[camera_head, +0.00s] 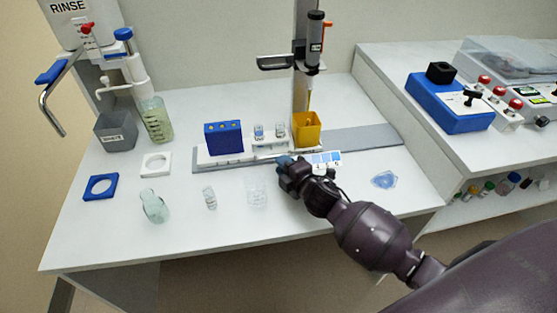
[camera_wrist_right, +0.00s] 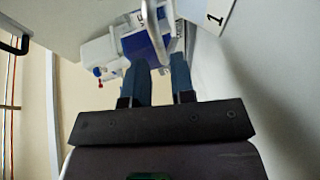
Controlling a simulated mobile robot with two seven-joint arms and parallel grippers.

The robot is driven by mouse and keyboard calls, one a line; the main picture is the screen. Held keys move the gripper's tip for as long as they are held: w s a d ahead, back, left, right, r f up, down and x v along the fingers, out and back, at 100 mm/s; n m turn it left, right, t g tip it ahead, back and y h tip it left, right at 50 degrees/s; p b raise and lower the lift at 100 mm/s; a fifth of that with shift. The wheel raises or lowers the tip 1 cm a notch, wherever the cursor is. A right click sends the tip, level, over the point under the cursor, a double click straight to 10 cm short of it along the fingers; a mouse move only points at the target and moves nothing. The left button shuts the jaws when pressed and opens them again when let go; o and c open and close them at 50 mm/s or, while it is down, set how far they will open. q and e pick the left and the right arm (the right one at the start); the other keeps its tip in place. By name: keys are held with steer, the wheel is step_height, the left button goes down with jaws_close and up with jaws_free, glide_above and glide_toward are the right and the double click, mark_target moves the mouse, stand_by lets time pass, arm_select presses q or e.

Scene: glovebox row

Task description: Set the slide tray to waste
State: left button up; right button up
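The slide tray (camera_head: 201,155) is a long white carriage on a grey rail (camera_head: 365,138) at the middle of the bench. It bears a blue block (camera_head: 223,138), clear vials (camera_head: 259,131) and a yellow cup (camera_head: 306,129). The yellow cup stands under the dispenser nozzle. My right gripper (camera_head: 285,163) is at the tray's front edge, left of a blue-and-white label strip (camera_head: 327,158). In the wrist view the blue fingers of my right gripper (camera_wrist_right: 158,72) stand a little apart, with a pale curved bar (camera_wrist_right: 177,43) at their tips. Whether they grip it is unclear. My left gripper is out of view.
A rinse station (camera_head: 125,65) and grey bin (camera_head: 116,132) stand at left. Glassware (camera_head: 153,206), a blue square ring (camera_head: 101,187) and a white one (camera_head: 156,164) lie on the front left. A blue instrument (camera_head: 449,104) sits on the right bench.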

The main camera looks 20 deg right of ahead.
steer(key=p+v, duration=0.1)
steer(key=v, duration=0.6)
steer(key=shift+s, duration=0.15)
stand_by(0.3)
steer(key=s+m+g+h, duration=0.1)
steer(key=s+m, duration=0.1)
steer(key=s+d+f+m+g+h, duration=0.1)
steer(key=s+m, duration=0.1)
steer(key=s+d+f+m+g+h, duration=0.1)
steer(key=s+m, duration=0.2)
steer(key=shift+h, duration=0.3)
steer(key=s+r+m+g, duration=0.1)
steer(key=s+m+g, duration=1)
steer(key=s, duration=1.3)
steer(key=w+f+t, duration=0.8)
steer(key=w+t, duration=0.1)
steer(key=shift+y, duration=0.4)
